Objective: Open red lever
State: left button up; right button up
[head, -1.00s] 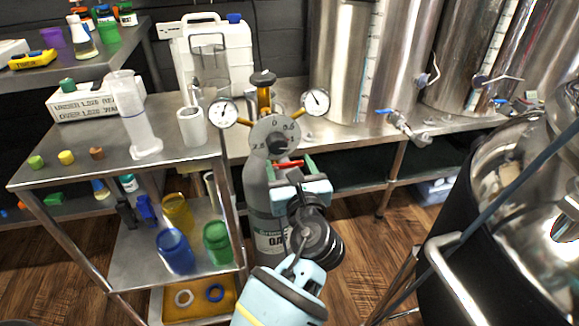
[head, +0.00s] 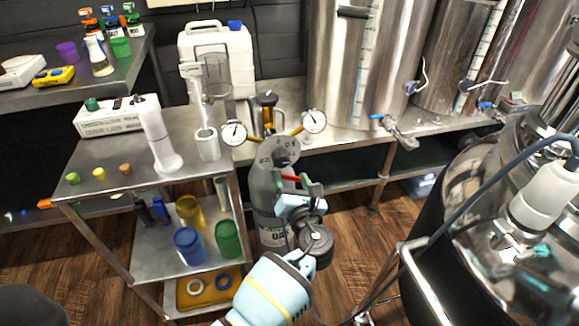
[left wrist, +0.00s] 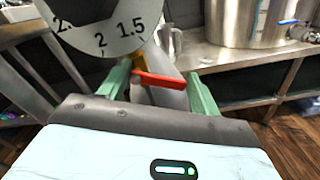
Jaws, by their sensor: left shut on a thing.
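The red lever (head: 291,179) is on the front of the grey gas cylinder (head: 266,195), just below a round numbered dial (head: 285,151). My left gripper (head: 298,184) is at the lever, with its green fingers on either side of it, and is shut on it. In the left wrist view the red lever (left wrist: 160,80) crosses between the green fingertips (left wrist: 158,84), below the white dial (left wrist: 105,30) with black numbers. Part of the cylinder is hidden behind my gripper and arm. My right gripper does not show.
Two pressure gauges (head: 234,132) (head: 314,120) flank the cylinder top. A steel cart (head: 110,163) with a measuring cylinder and coloured pieces stands to the left. Steel tanks (head: 345,70) stand on the bench behind. A large dark kettle (head: 440,265) is close on the right.

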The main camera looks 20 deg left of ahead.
pick_arm(q)
jog(key=m+p, duration=0.3)
jog(key=shift+a, duration=0.15)
jog(key=shift+a+f+m+p, duration=0.1)
jog(key=shift+f+m+p, duration=0.1)
jog(key=shift+m+p, duration=0.7)
jog(key=m+p, duration=0.2)
jog(key=f+m+p, duration=0.1)
jog(key=m, duration=0.1)
jog(key=shift+s+a+f, duration=0.1)
jog(key=shift+s+a, duration=0.2)
jog(key=shift+f, duration=0.1)
jog(key=o, duration=1)
